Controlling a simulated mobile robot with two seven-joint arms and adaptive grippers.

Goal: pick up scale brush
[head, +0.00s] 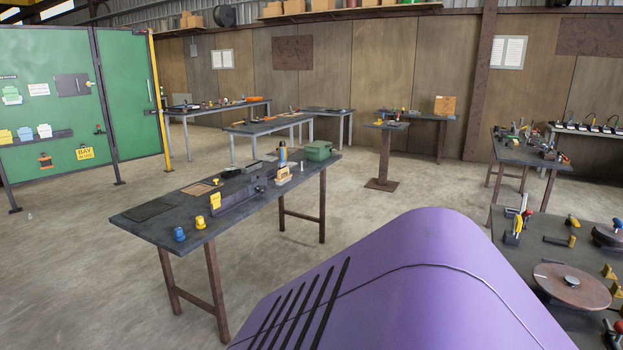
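I cannot single out the scale brush for sure at this distance. The nearest work table (150,229) is dark-topped with brown legs and bears several small tools and parts. On it a small tan and pale piece (284,175) sits near the right end, beside an upright blue and orange item (282,155); either is too small to name surely. Neither of my grippers shows in the head view.
A green box (318,150) stands at that table's right end, and blue and yellow knobs (190,229) at its near left. A bench with reels (570,285) is at the right. Green panels (60,100) stand left. Concrete floor (80,290) is open at left.

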